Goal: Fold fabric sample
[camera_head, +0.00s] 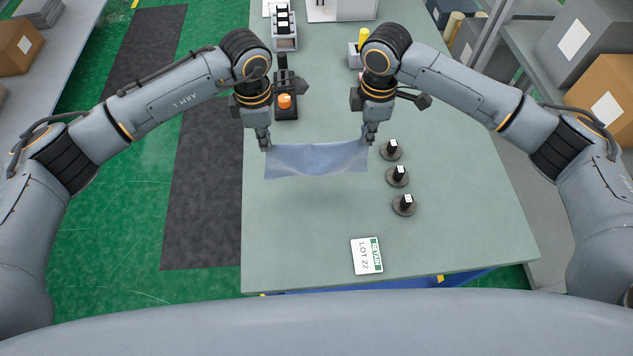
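A light blue fabric sample (316,159) hangs stretched between my two grippers above the grey-green table (300,235). Its top edge sags slightly in the middle, and a faint shadow lies on the table below it. My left gripper (265,146) is shut on its upper left corner. My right gripper (369,139) is shut on its upper right corner. The fingertips are small in this view.
Several dark round weights with white labels, one of them here (397,176), stand right of the fabric. A "LOT 22" card (366,256) lies near the front edge. A device with an orange knob (285,101) stands behind. The front left tabletop is clear.

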